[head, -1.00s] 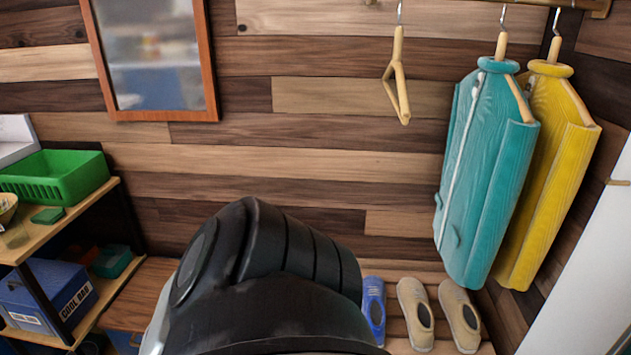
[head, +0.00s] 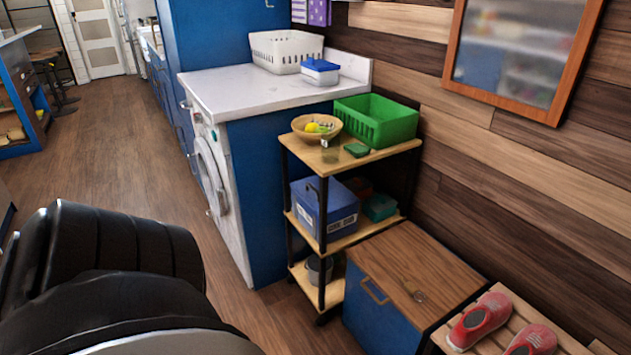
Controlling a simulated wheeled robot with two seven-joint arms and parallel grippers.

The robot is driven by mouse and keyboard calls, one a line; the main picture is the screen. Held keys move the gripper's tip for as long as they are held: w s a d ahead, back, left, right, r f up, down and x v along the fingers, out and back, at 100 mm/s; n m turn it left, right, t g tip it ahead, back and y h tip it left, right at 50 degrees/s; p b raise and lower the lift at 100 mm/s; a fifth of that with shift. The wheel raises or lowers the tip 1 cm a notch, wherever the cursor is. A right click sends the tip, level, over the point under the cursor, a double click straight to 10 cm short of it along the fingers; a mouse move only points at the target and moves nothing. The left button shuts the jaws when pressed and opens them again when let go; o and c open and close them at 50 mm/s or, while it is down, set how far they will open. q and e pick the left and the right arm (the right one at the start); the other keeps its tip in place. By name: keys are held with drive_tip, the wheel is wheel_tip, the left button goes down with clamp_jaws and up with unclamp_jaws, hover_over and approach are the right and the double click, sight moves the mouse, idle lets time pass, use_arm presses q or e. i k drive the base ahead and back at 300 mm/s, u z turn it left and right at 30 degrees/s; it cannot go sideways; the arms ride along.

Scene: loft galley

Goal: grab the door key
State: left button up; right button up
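A small metallic, key-like item (head: 414,292) lies on the brown wooden top of the low blue cabinet (head: 425,265), right of centre near the bottom of the head view. It looks like the door key, but it is too small to make out fully. Neither of my grippers is in view. A black, rounded part of my own body fills the lower left and hides the floor there.
A shelf rack (head: 370,155) beside the cabinet holds a bowl (head: 316,127), a green basket (head: 376,120) and a blue cool bag (head: 325,205). A washing machine (head: 212,175) stands behind. Red shoes (head: 480,321) sit on a slatted rack at right. Open floor (head: 110,150) lies left.

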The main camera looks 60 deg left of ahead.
sight(409, 287)
drive_tip(key=u, duration=1.25)
drive_tip(key=k, duration=0.25)
drive_tip(key=u, duration=0.45)
drive_tip(key=i, duration=1.35)
drive_tip(key=z, duration=0.15)
